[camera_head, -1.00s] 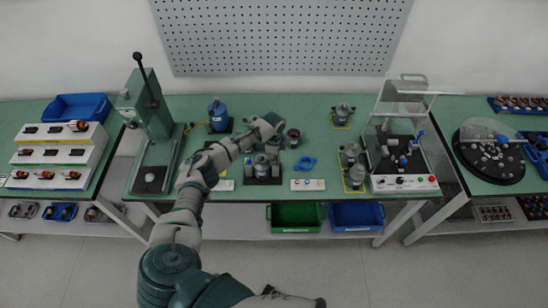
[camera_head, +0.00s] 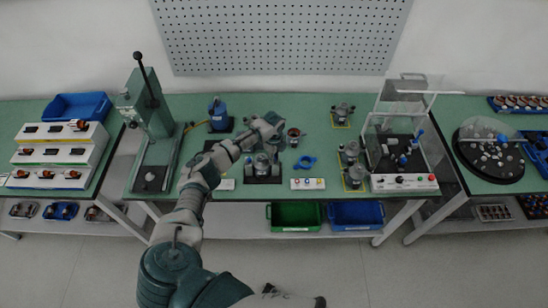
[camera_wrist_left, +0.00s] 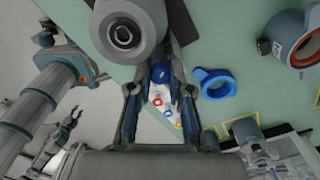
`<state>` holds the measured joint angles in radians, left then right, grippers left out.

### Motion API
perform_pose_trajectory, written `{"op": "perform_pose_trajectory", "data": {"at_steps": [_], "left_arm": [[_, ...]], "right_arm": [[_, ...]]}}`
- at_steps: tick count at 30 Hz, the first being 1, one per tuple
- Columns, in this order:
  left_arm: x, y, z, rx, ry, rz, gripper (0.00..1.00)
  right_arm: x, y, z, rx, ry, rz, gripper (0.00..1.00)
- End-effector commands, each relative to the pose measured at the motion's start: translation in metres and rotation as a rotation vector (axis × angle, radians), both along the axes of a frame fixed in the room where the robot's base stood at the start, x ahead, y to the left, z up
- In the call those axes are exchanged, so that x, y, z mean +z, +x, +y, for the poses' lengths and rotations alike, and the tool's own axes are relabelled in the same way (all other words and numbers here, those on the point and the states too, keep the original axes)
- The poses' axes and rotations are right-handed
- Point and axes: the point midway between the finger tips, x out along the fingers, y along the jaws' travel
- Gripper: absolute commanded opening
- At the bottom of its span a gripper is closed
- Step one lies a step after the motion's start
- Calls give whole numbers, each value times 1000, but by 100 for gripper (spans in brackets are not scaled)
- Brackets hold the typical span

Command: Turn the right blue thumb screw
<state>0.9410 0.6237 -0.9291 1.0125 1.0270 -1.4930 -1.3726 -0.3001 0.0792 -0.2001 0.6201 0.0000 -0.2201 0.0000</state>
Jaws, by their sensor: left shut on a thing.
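My left gripper (camera_head: 268,148) reaches down over a grey stator fixture on a black base (camera_head: 250,178) at the front of the middle table. In the left wrist view its two fingers (camera_wrist_left: 160,100) stand on either side of a blue thumb screw (camera_wrist_left: 160,72) and are shut on it. A round grey metal part (camera_wrist_left: 124,34) of the fixture is right beside the screw. In the head view my gripper hides the screw. A small dark claw, seemingly my right gripper (camera_wrist_left: 72,120), shows far off in the left wrist view; its jaw state is unclear.
A blue ring clamp (camera_head: 305,162) and a white button box (camera_head: 308,184) lie right of the fixture. A green press (camera_head: 155,120) stands left. Stators on yellow-marked spots (camera_head: 350,158) and a clear-covered tester (camera_head: 404,182) stand right.

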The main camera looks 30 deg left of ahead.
Motion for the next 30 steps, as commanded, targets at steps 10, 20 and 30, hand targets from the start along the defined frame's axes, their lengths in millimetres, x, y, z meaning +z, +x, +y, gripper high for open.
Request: {"op": "perform_pose_trajectory", "data": {"at_steps": [10, 20, 30], "left_arm": [[2, 2, 1, 2, 1, -6, 46], [9, 1, 0, 1, 0, -4, 46], [79, 3, 1, 1, 0, -7, 46]], "right_arm": [[0, 0, 0, 0, 0, 0, 40], [0, -1, -3, 1, -3, -2, 40], [0, -1, -1, 0, -1, -1, 40]]}}
